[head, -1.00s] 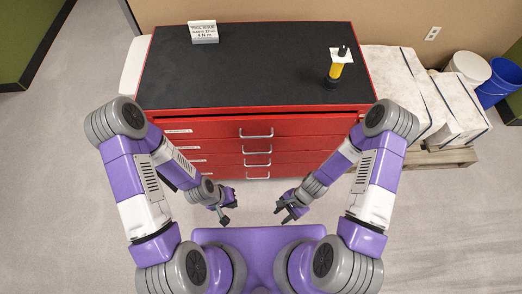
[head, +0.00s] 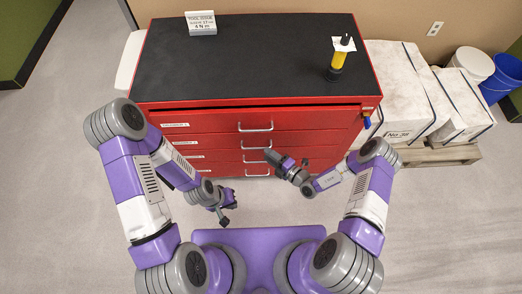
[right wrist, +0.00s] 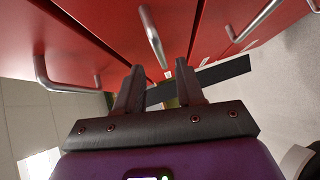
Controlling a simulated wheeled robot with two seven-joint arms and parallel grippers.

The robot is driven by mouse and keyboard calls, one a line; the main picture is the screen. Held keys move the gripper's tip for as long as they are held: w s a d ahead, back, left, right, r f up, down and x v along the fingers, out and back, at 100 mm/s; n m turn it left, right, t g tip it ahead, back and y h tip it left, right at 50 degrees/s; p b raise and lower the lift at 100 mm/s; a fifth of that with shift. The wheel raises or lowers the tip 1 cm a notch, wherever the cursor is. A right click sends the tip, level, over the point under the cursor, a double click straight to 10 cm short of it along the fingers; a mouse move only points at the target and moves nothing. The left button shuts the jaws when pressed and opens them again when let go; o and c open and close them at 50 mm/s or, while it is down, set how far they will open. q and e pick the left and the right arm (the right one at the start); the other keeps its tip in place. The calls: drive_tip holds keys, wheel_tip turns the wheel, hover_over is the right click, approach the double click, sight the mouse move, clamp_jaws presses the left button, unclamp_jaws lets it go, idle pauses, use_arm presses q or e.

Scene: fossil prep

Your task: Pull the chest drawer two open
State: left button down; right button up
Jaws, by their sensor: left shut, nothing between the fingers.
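The red chest (head: 150,118) has a column of drawers with silver handles and white labels at the left. The second drawer's handle (head: 256,146) is the second from the top. My right gripper (head: 270,155) is in front of the handles, close to the second and third. In the right wrist view its two fingers (right wrist: 160,76) are apart and empty, with one handle (right wrist: 154,38) just beyond the tips and others to either side. Contact is not visible. My left gripper (head: 225,213) is shut and empty, lower left of the chest front.
On the black chest top stand a white sign (head: 201,23) and a yellow and black tool (head: 338,60). A blue item (head: 367,122) hangs at the chest's right front corner. White blocks (head: 400,85) on a pallet and buckets (head: 497,80) stand right. Floor in front is clear.

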drive_tip(key=b+x, duration=0.1)
drive_tip(key=x, duration=0.4)
drive_tip(key=shift+a, duration=0.1)
clamp_jaws()
